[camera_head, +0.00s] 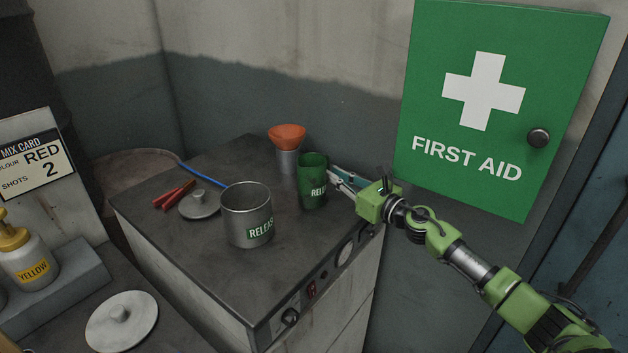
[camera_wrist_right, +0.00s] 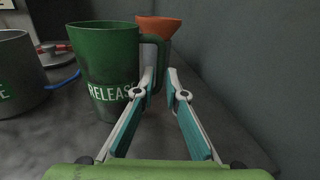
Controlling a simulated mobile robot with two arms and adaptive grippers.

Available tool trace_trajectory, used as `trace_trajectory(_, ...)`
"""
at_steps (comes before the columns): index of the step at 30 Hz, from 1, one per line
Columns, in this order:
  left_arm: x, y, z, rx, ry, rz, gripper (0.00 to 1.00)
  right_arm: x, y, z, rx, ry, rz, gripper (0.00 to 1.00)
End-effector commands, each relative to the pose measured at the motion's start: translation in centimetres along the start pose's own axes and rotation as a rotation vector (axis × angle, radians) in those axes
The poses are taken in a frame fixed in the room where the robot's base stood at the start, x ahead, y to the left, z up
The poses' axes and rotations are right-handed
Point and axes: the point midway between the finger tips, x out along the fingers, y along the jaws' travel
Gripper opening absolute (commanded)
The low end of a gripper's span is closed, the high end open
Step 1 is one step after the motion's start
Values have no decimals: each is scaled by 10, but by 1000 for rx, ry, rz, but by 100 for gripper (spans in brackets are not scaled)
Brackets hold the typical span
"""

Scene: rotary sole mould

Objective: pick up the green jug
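The green jug (camera_head: 313,185) stands upright on the dark worktop, with "RELEASE" lettering on its side. In the wrist view the jug (camera_wrist_right: 104,65) is ahead and left, and its handle is on the right side. My right gripper (camera_head: 334,180) reaches in from the right, low beside the jug. In the wrist view the right gripper (camera_wrist_right: 161,76) is open, with a gap between its fingertips. The handle shows at or just ahead of these tips; I cannot tell whether they touch it. My left gripper is not in view.
A grey metal pot (camera_head: 247,215) labelled "RELEASE" stands left of the jug. An orange funnel (camera_head: 287,135) on a grey container is close behind it. A lid (camera_head: 200,205) and red-handled tool (camera_head: 173,195) lie further left. The first aid cabinet (camera_head: 500,100) hangs at right.

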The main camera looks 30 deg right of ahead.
Motion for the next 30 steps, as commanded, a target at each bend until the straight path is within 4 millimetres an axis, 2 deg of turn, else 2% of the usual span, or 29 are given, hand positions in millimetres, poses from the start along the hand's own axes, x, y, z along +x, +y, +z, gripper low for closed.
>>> trace_trajectory(3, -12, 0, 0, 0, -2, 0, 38, 17, 0, 8, 4, -3, 0, 12)
trace_trajectory(9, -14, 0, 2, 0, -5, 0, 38, 35, 0, 4, 3, -1, 1, 12)
trace_trajectory(17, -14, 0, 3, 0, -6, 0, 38, 37, 0, 2, 0, 0, 1, 12)
trace_trajectory(19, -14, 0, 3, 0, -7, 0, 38, 37, 0, 2, 1, 0, 1, 0)
trace_trajectory(30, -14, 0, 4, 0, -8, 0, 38, 37, -1, 4, 2, -3, 0, 0)
